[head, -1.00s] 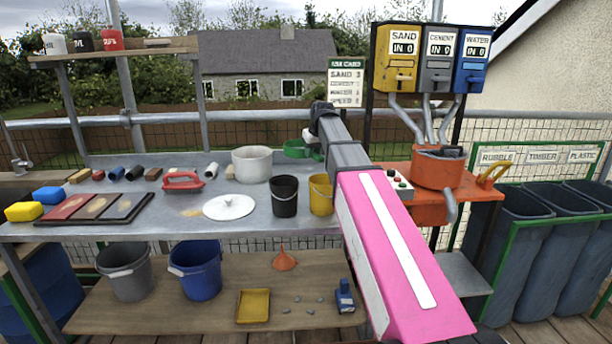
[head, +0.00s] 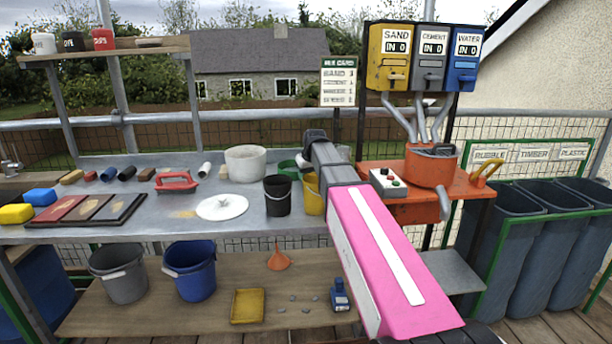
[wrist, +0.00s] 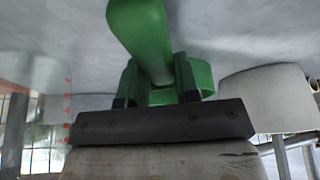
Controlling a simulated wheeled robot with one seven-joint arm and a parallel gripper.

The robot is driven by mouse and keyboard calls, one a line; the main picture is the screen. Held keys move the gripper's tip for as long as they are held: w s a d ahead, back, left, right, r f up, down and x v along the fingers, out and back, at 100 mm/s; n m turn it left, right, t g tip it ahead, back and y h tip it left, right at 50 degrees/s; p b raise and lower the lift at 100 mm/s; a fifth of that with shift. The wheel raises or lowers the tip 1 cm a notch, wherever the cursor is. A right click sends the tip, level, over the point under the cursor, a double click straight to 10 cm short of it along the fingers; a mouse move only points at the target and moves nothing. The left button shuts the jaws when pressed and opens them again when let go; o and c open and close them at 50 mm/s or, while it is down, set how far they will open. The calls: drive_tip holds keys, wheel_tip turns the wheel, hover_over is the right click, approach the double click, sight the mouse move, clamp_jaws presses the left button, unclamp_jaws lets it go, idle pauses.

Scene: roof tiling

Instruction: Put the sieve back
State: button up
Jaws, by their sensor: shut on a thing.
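The green sieve (head: 288,168) is at the back of the grey bench, just right of the white pot (head: 246,163) and partly hidden by it, the black bucket and my arm. In the wrist view, the sieve's green handle (wrist: 140,38) and body fill the middle. My gripper (wrist: 155,100) is shut on the sieve, with one dark finger on each side of the green part. The sieve is low, close to the bench top; I cannot tell if it touches.
The white pot is close beside the gripper in the wrist view (wrist: 265,98). A black bucket (head: 278,197) and a yellow bucket (head: 312,197) stand in front. A white lid (head: 221,207) lies on the bench. The orange mixer (head: 431,167) stands to the right.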

drive_tip(key=o, duration=0.9)
drive_tip(key=shift+f, duration=0.1)
drive_tip(key=v, duration=1.2)
